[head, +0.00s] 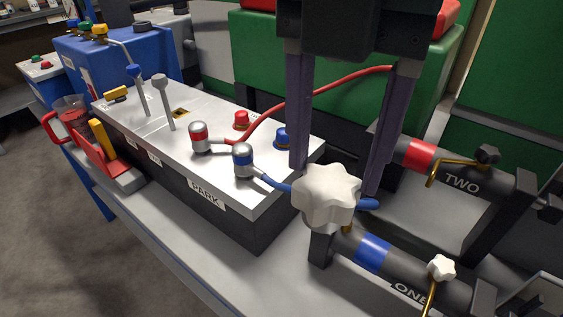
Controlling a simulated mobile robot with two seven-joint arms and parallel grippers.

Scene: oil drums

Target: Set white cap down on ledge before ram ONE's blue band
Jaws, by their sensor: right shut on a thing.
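The white cap (327,196) is a large star-shaped knob. My right gripper (335,178) comes down from the top and is shut on it, with one dark finger on each side. The cap shows in front of the left end of ram ONE (408,280); I cannot tell its height above the ledge. Ram ONE is a dark cylinder with a blue band (371,252). The pale grey ledge (262,283) shows bare to the left of and below the band. My left gripper is not in view.
Ram TWO (455,172), with a red band (415,153), lies behind. A smaller white knob (441,268) sits on ram ONE by a brass rod. A blue hose (270,182) runs behind the cap. A valve box marked PARK (207,195) stands left.

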